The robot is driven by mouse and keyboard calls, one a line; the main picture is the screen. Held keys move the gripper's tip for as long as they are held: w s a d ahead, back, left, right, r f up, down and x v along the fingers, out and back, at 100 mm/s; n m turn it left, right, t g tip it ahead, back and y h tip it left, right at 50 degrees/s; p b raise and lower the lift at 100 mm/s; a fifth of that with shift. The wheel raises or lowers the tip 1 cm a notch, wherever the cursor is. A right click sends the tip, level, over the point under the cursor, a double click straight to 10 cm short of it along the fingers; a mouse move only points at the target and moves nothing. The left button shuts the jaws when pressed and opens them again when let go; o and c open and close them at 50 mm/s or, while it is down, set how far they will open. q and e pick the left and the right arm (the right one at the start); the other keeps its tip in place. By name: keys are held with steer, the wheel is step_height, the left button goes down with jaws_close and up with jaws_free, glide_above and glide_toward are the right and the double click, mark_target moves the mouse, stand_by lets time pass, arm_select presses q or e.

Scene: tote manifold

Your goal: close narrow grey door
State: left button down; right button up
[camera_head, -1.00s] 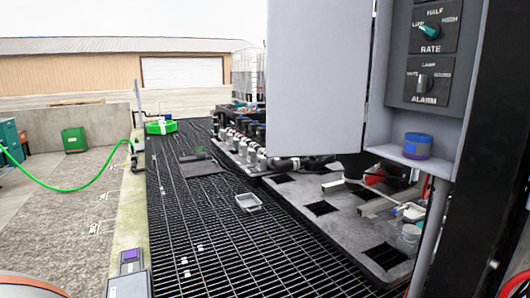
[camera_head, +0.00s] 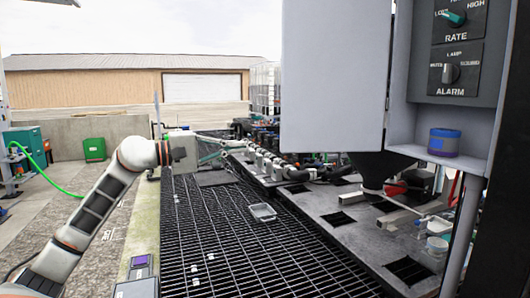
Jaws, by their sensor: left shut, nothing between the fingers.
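The narrow grey door (camera_head: 333,75) stands open in the head view. It is a tall flat panel on the left side of the grey cabinet (camera_head: 398,115). Its top is cut off by the picture edge. My left gripper (camera_head: 222,142) is to the left of the door and apart from it in the picture. It is small here and hard to separate from the pipework behind; it is shut and empty. My right gripper is not in view.
The cabinet holds a control panel (camera_head: 457,45) with RATE and ALARM knobs, and a blue-lidded jar (camera_head: 444,142) on its shelf. A grey bench (camera_head: 345,218) with square holes lies below. A small grey tray (camera_head: 262,212) lies on the black grating (camera_head: 225,255).

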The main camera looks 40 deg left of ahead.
arm_select(q)
steer(key=w+d+p, duration=0.4)
steer(key=w+d, duration=0.1)
steer(key=d, duration=0.2)
steer(key=shift+w+d, duration=0.2)
steer(key=shift+w, duration=0.2)
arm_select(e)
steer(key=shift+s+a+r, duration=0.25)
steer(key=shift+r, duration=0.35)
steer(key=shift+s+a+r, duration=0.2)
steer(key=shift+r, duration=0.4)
arm_select(q)
steer(key=shift+f, duration=0.1)
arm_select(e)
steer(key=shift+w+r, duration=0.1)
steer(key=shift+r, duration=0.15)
arm_select(q)
steer(key=shift+d, duration=0.1)
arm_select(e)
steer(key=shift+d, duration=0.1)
